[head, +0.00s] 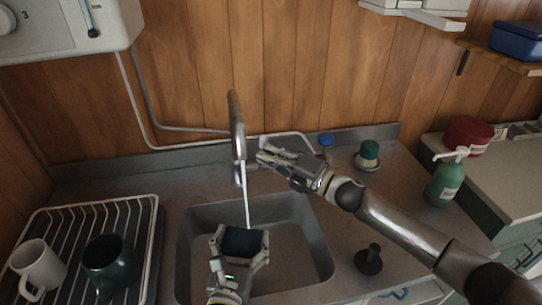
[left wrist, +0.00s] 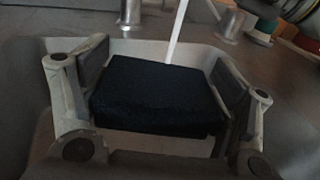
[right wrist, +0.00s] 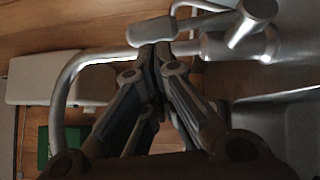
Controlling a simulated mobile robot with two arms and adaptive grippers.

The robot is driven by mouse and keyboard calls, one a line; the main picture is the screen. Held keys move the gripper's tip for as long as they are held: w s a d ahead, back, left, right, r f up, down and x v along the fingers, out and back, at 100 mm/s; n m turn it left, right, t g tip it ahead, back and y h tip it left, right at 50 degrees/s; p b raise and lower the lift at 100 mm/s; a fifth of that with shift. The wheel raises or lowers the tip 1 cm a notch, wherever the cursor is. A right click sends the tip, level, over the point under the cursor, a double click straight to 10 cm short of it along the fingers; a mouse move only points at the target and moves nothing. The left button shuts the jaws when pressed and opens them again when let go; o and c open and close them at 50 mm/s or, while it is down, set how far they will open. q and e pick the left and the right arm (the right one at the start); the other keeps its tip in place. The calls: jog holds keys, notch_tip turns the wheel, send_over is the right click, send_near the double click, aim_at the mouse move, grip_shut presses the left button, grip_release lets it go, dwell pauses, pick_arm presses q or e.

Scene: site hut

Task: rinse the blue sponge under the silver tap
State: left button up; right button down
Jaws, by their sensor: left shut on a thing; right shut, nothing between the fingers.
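The dark blue sponge (head: 243,241) is over the sink basin (head: 318,262), and it fills the left wrist view (left wrist: 158,95). My left gripper (head: 241,236) is shut on it, one finger at each side. The silver tap (head: 236,120) arches over the sink. A thin white stream of water (head: 246,200) runs down from it to the sponge's far edge; I cannot tell whether it lands on top or just behind. My right gripper (head: 265,156) is shut and empty beside the tap; in the right wrist view its fingertips (right wrist: 157,60) are close to the tap's lever (right wrist: 150,31).
A wire dish rack (head: 152,235) with a white mug (head: 38,266) and a dark green mug (head: 107,263) stands left of the sink. A black plunger-like item (head: 369,260) stands on the right. A green-capped item (head: 367,152) and a green pump bottle (head: 445,182) are farther right.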

pick_arm(q)
jog(key=shift+r+p, duration=0.75)
jog(key=shift+r, duration=0.15)
jog(key=shift+r+p, duration=0.5)
jog(key=shift+f, duration=0.2)
pick_arm(e)
jog(key=shift+w+a+r+m+h, duration=0.1)
jog(key=shift+w+r+m+h, duration=0.3)
jog(key=shift+w, duration=0.3)
